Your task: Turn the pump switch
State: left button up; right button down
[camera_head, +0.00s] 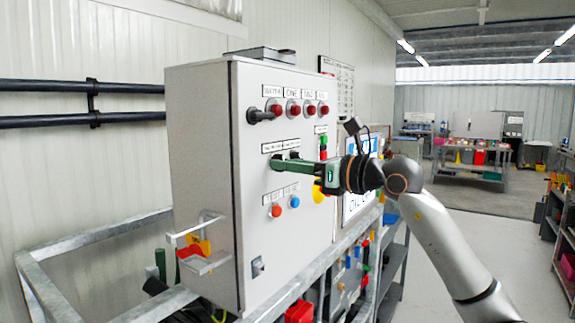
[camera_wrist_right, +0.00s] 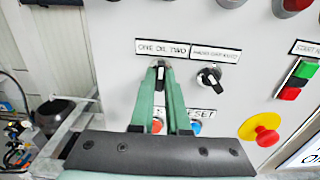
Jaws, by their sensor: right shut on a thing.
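The pump switch (camera_wrist_right: 160,72) is a black rotary knob under the label "ONE OIL TWO" on the grey control cabinet (camera_head: 205,150). My right gripper (camera_wrist_right: 161,71), with long green fingers, is shut on this knob, one finger on each side. In the head view the right gripper (camera_head: 279,163) reaches the cabinet front from the right, and its fingers hide most of the knob. The knob looks about upright in the wrist view. My left gripper is not in view.
A second black knob (camera_wrist_right: 209,76) sits close to the right of the held one. A red-on-yellow stop button (camera_wrist_right: 264,135), green and red buttons (camera_wrist_right: 297,80), and red lamps (camera_head: 293,109) surround it. A metal frame (camera_head: 60,262) runs below the cabinet.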

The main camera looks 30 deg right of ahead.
jog(key=c, duration=0.9)
grip_release()
pick_arm(q)
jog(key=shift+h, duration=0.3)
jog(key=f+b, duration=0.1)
jog(key=b, duration=0.1)
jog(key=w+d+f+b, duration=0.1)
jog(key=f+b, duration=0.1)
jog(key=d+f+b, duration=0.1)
jog(key=b, duration=0.1)
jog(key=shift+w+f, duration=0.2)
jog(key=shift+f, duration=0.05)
pick_arm(e)
jog(key=v, duration=1.2)
jog(key=shift+s, duration=0.25)
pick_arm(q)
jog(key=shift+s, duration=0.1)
pick_arm(e)
jog(key=shift+d, duration=0.15)
